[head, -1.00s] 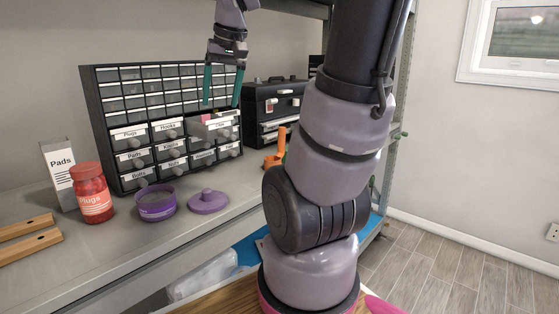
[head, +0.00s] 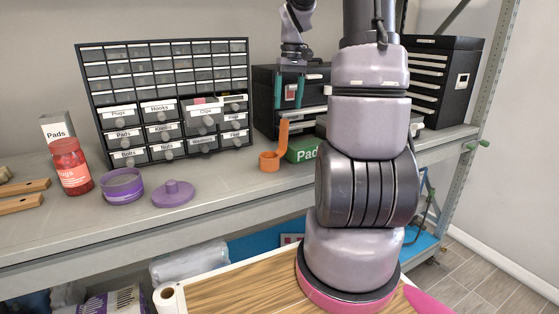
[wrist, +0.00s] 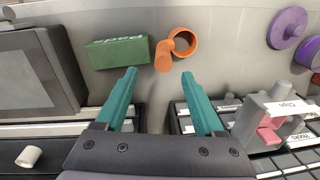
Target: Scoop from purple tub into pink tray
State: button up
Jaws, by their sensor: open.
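The purple tub (head: 122,187) stands uncovered on the shelf, with its purple lid (head: 173,193) lying apart to its right; I cannot make out its contents. Both show at the right edge of the wrist view, the lid (wrist: 288,27) above the tub (wrist: 311,54). An orange scoop (head: 269,160) stands on the shelf, its handle pointing up. My gripper (head: 289,92) is open and empty, above and behind the scoop; in the wrist view the scoop (wrist: 185,42) lies just beyond the fingertips (wrist: 158,75). A pink piece (wrist: 268,132) shows in a pulled-out drawer; I cannot tell if it is the pink tray.
A green Pads box (head: 304,149) stands right beside the scoop. The drawer cabinet (head: 165,75) is behind the tub, its Clips drawer (head: 203,114) out. A black toolbox (head: 268,110) is behind the scoop. A red jar (head: 70,168) stands left of the tub. The front shelf is mostly clear.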

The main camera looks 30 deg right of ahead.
aim_at(284, 133)
jog(key=f, duration=0.5)
jog(key=shift+a+f, duration=0.15)
jog(key=shift+a, duration=0.05)
jog(key=f, duration=0.2)
jog(key=a+f, duration=0.1)
jog(key=f, duration=0.2)
jog(key=shift+f, duration=0.15)
grip_shut()
